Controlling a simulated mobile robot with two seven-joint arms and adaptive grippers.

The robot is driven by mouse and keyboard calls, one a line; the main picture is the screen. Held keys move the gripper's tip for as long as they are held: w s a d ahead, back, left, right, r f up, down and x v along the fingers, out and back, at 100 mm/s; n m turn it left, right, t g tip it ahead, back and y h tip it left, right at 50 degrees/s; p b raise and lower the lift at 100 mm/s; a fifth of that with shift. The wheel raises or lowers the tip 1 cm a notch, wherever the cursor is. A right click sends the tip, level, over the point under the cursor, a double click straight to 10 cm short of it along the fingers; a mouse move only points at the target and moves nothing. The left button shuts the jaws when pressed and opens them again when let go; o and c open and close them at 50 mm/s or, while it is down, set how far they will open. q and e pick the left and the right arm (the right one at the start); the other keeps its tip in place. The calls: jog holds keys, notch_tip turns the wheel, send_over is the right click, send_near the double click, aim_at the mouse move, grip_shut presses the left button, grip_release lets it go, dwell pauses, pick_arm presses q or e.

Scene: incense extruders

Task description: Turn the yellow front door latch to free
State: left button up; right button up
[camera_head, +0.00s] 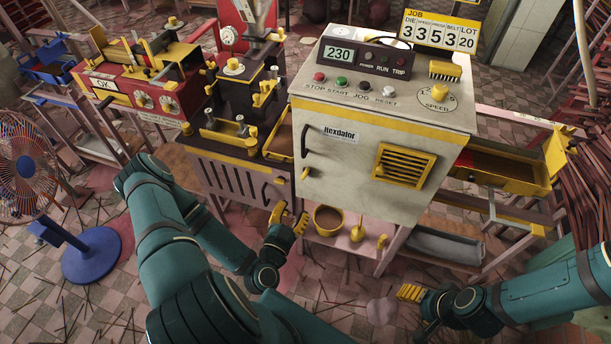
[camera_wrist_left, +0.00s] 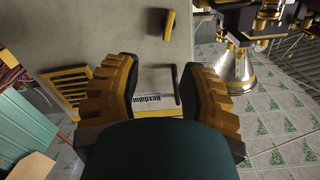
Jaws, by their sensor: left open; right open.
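The yellow front door latch (camera_head: 305,173) is a small bar low at the left edge of the pale cabinet's front, under a dark door handle (camera_head: 306,140). In the left wrist view the latch (camera_wrist_left: 169,22) shows at the top, past the handle (camera_wrist_left: 177,85), apart from my fingers. My left gripper (camera_head: 289,218) is open and empty, in front of and below the latch in the head view. Its two yellow-and-black fingers (camera_wrist_left: 166,85) stand apart in the wrist view, with the name label between them. My right gripper (camera_head: 410,293) is open and empty at lower right, away from the cabinet.
The cabinet carries a yellow vent (camera_head: 404,165) and a control panel on top. A dark extruder body (camera_head: 240,170) stands close on its left. A yellow-rimmed pot (camera_head: 328,220) and small yellow items sit on the shelf below. A blue fan (camera_head: 90,255) stands at far left.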

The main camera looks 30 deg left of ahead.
aim_at(305, 175)
pick_arm(q)
jog(key=shift+y, duration=0.3)
jog(key=x, duration=0.6)
jog(key=b+x, duration=0.1)
jog(key=x, duration=0.6)
jog(key=shift+w+a+r, duration=0.15)
jog(key=shift+w+a, duration=0.1)
jog(key=shift+a, duration=0.05)
grip_shut()
